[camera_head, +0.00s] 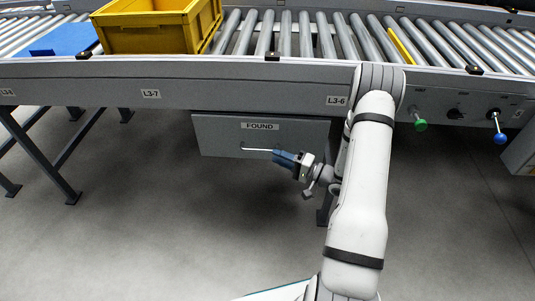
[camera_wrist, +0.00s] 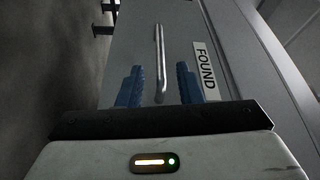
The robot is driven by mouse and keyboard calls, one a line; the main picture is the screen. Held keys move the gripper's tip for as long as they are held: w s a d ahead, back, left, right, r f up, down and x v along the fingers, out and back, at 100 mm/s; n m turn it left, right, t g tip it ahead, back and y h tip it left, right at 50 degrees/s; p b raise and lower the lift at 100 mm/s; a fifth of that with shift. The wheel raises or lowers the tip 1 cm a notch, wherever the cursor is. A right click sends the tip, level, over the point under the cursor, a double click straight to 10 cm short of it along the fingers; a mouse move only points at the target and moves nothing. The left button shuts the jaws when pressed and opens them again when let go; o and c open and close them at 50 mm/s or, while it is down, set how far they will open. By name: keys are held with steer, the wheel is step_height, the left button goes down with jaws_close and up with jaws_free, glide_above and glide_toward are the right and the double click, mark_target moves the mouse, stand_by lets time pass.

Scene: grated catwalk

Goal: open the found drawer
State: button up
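The drawer (camera_head: 220,134), grey with a FOUND label (camera_head: 260,126), hangs under the conveyor and looks shut. Its thin bar handle (camera_head: 257,149) runs across the front below the label. My gripper (camera_head: 277,157) is at the right end of the handle. In the wrist view the blue fingers of my gripper (camera_wrist: 160,86) are apart, with the near end of the handle (camera_wrist: 160,62) between them. A gap shows on each side of the bar, and I cannot see contact. The drawer front (camera_wrist: 128,40) and the label (camera_wrist: 204,66) also show there.
The roller conveyor (camera_head: 285,35) runs above the drawer, carrying a yellow crate (camera_head: 155,32) and a blue flat item (camera_head: 68,40). A green knob (camera_head: 420,125) and a blue-tipped lever (camera_head: 499,137) stick out at right. The floor (camera_head: 170,225) before the drawer is clear.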

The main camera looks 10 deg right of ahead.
mark_target(264, 150)
steer(key=b+x, duration=0.1)
steer(key=x, duration=0.5)
steer(key=shift+c, duration=0.3)
jaws_close()
